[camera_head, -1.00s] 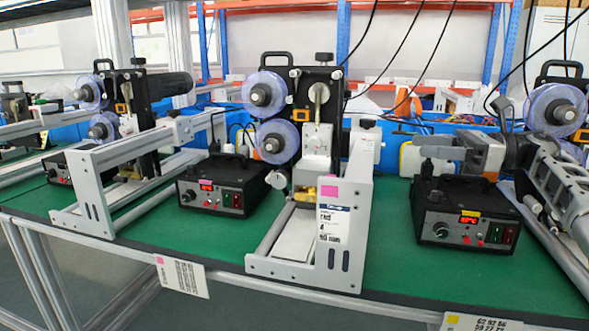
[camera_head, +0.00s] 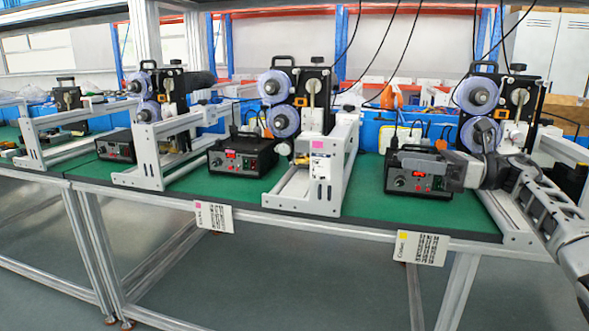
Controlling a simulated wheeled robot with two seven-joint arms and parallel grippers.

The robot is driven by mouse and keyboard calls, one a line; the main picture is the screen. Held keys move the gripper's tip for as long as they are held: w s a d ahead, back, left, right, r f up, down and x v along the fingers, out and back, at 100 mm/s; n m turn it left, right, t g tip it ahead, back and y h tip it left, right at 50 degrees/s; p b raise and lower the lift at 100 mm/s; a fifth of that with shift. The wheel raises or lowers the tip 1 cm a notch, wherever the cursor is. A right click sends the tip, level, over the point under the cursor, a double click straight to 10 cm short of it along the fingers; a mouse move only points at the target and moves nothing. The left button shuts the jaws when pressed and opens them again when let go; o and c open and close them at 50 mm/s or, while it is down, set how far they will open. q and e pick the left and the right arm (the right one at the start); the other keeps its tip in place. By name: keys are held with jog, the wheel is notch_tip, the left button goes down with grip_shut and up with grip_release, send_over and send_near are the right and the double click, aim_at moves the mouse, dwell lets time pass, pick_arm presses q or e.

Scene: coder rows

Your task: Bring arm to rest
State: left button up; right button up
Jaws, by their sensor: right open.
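My right gripper (camera_head: 425,168) comes in from the right on its grey arm (camera_head: 545,205). Its fingers point left, in front of the upper part of the right black control box (camera_head: 410,181). The gripper is open, and I see nothing held between its fingers. It hides part of the box and of the coder machine behind it. I cannot tell whether it touches the box. My left gripper is not in view.
A green-topped bench (camera_head: 245,205) carries a row of coder machines, such as the middle one (camera_head: 297,110), with metal frames (camera_head: 325,180) and control boxes (camera_head: 242,157). Label cards (camera_head: 214,216) hang from its front edge. Floor in front is clear.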

jog(key=s+a+f+m+t+h+p, duration=0.25)
jog(key=a+f+m+t, duration=0.3)
jog(key=f+m, duration=0.45)
jog(key=s+a+f+m+t+h+p, duration=0.1)
jog(key=s+a+f+m+t, duration=0.4)
jog(key=m, duration=0.8)
pick_arm(q)
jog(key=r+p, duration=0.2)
jog(key=p, duration=0.1)
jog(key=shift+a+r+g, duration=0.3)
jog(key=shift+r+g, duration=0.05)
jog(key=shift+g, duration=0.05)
pick_arm(e)
jog(key=s+f+m+g+h, duration=0.2)
jog(key=s+f+m+h, duration=0.3)
jog(key=s+f+m, duration=0.3)
jog(key=s+d+f+m+g+h, duration=0.1)
jog(key=s+f+m+h, duration=0.5)
jog(key=s+m, duration=1)
notch_tip(320, 180, down, 3)
jog(key=shift+s+d+r+m+g, duration=0.15)
jog(key=shift+s+d+m+g, duration=0.2)
jog(key=shift+s+g, duration=0.55)
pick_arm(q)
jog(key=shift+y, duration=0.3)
pick_arm(e)
jog(key=shift+s+t, duration=0.15)
jog(key=shift+t, duration=0.1)
